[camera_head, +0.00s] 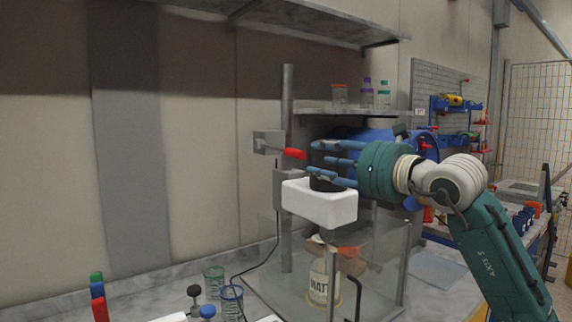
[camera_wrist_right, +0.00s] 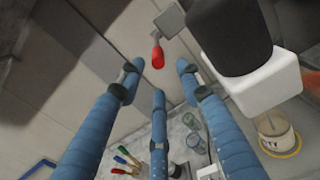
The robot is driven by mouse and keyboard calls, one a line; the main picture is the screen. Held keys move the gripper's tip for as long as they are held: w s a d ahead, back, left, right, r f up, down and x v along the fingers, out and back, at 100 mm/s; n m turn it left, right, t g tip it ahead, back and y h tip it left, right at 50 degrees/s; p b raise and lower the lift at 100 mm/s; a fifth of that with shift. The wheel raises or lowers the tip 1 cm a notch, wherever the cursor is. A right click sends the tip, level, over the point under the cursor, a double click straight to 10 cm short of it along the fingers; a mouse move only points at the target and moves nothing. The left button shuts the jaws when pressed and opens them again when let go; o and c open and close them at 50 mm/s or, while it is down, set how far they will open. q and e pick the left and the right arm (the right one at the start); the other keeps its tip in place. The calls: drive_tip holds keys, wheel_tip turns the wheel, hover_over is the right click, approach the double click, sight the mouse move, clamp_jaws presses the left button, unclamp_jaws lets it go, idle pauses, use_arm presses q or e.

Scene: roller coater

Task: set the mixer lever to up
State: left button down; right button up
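The mixer (camera_head: 320,203) has a white body with a black cylinder on top and is mounted on a grey metal post. Its lever (camera_head: 294,153) has a red handle on a grey bracket and points right, slightly downward, in the head view. My right gripper (camera_head: 318,160) has its blue fingers spread just right of the red handle. In the right wrist view the lever (camera_wrist_right: 157,57) shows ahead of the open fingers (camera_wrist_right: 158,82), with nothing between them. The mixer's black cylinder (camera_wrist_right: 229,35) is at the upper right there. My left gripper is not in view.
A labelled jar (camera_head: 320,282) stands below the mixer inside a clear enclosure. Glass beakers (camera_head: 214,278) and colour-handled tools (camera_head: 98,297) are on the bench at lower left. A shelf (camera_head: 345,109) with bottles is behind. The wall left of the post is clear.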

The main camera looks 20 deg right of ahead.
sight(296, 153)
drive_tip(key=p+x, duration=0.1)
drive_tip(key=x, duration=0.3)
drive_tip(key=p+x, duration=0.2)
drive_tip(key=x, duration=0.3)
drive_tip(key=shift+w+a+r+p, duration=0.1)
drive_tip(key=shift+a+r+p, duration=0.1)
drive_tip(key=shift+p, duration=0.1)
drive_tip(key=shift+w+f, duration=0.1)
drive_tip(key=shift+w, duration=0.05)
drive_tip(key=shift+c, duration=0.2)
clamp_jaws()
